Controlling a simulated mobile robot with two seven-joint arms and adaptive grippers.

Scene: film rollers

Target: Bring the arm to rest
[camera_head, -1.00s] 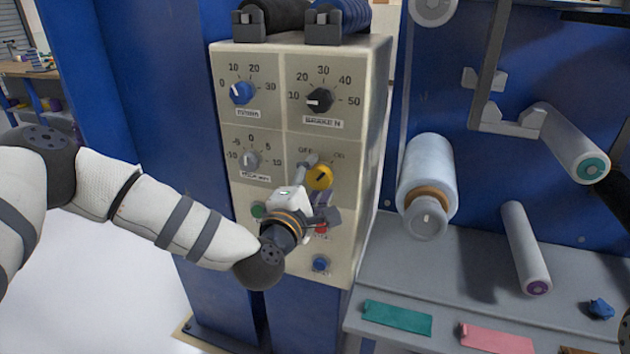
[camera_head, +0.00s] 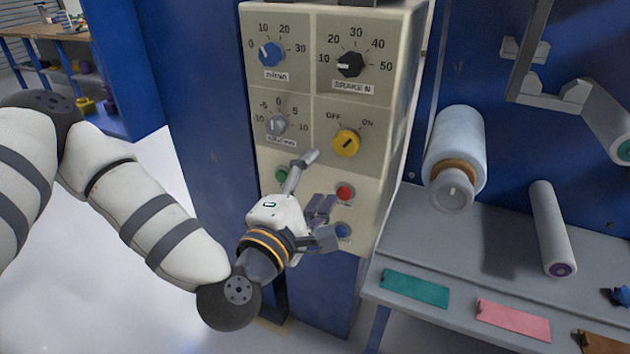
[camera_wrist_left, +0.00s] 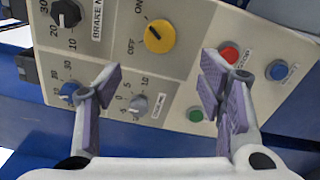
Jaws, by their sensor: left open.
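My left arm (camera_head: 150,205) comes in from the left of the head view. My left gripper (camera_head: 312,185) is open and empty in front of the lower part of the beige control panel (camera_head: 300,165). The wrist view shows its purple finger pads (camera_wrist_left: 165,95) wide apart, with the panel behind them. The yellow OFF/ON knob (camera_head: 346,143) is above the gripper, apart from it; it also shows in the wrist view (camera_wrist_left: 159,36). The gripper partly covers the green button (camera_head: 282,174). My right gripper is not in view.
The panel also bears a blue knob (camera_head: 270,54), a black brake knob (camera_head: 350,64), a grey knob (camera_head: 276,125), a red button (camera_head: 345,193) and a blue button (camera_head: 343,231). A film roll (camera_head: 456,150) and a grey shelf (camera_head: 455,245) lie to the right. Open floor is at left.

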